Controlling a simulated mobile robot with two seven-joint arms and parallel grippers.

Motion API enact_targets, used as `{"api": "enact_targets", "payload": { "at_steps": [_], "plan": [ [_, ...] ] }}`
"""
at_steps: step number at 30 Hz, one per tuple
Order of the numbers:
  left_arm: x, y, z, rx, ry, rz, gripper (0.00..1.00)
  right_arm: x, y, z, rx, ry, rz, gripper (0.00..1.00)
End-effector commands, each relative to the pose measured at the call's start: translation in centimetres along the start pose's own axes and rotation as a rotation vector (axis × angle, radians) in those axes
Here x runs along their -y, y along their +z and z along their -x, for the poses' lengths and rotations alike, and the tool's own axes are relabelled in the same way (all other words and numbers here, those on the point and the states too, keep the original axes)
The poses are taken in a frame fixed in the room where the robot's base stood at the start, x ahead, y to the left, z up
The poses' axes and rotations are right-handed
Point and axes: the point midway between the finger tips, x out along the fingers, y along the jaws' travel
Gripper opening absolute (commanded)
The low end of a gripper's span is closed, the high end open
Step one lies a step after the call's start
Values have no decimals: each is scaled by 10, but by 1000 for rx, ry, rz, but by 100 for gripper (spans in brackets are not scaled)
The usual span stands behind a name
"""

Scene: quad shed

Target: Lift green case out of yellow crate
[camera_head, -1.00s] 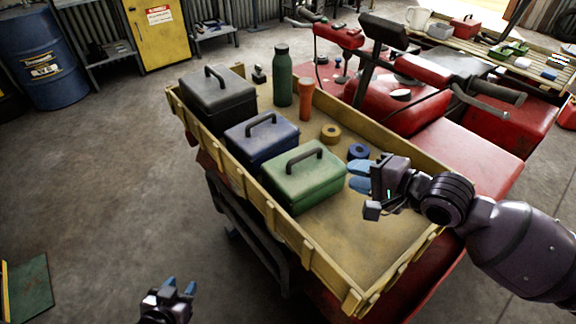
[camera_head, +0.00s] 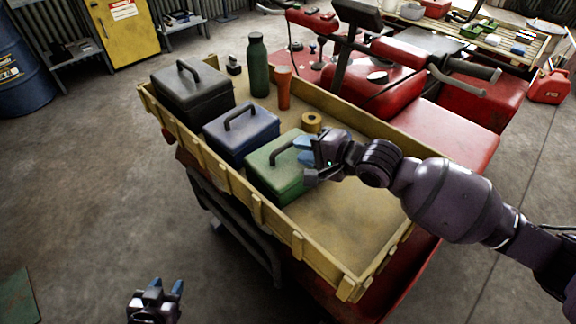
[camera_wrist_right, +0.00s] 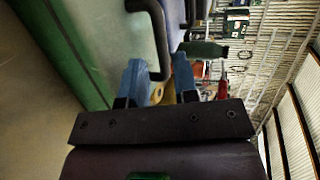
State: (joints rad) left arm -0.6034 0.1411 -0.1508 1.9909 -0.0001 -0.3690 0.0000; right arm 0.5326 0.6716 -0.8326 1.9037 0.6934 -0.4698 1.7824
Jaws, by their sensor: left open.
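The green case (camera_head: 265,178) stands in the yellow crate (camera_head: 291,232), its dark handle (camera_head: 276,152) raised on the lid. My right gripper (camera_head: 305,148) is at the right end of this handle and hides part of the case. In the right wrist view, the case (camera_wrist_right: 85,45) fills the left side. The right gripper's blue fingers (camera_wrist_right: 160,78) are apart, and the end of the handle (camera_wrist_right: 155,35) shows between them; contact cannot be told. My left gripper (camera_head: 165,287) is open and empty, low at the front left, away from the crate.
A blue case (camera_head: 240,137) stands close beside the green one, with a black case (camera_head: 192,97) behind. The crate's near right floor is clear. A red quad (camera_head: 440,125) stands behind.

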Motion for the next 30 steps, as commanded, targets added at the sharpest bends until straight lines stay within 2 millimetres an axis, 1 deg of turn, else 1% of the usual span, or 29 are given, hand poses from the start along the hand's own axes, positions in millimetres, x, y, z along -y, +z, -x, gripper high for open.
{"api": "enact_targets", "payload": {
  "at_steps": [1,3,6,10,16,21,22,30],
  "plan": [
    [0,-1,0,-1,0,0,43,2,-1,-8,1,-1,2,28],
    [0,-1,-1,-2,0,0,43,2,-1,-18,1,-1,0,28],
    [0,-2,-2,-4,0,-1,43,1,-1,-28,0,1,0,28],
    [0,-3,-3,-7,1,-1,43,1,-1,-33,0,-1,0,28],
    [0,-3,-3,-7,1,-2,43,1,-1,-33,0,0,-1,28],
    [0,-2,-2,-6,0,-2,43,1,-1,-33,0,0,-1,2],
    [0,-2,-2,-5,0,-2,43,1,-1,-33,0,0,-1,0],
    [1,3,0,4,-1,-1,43,1,-1,-33,0,1,1,0]
  ]
}}
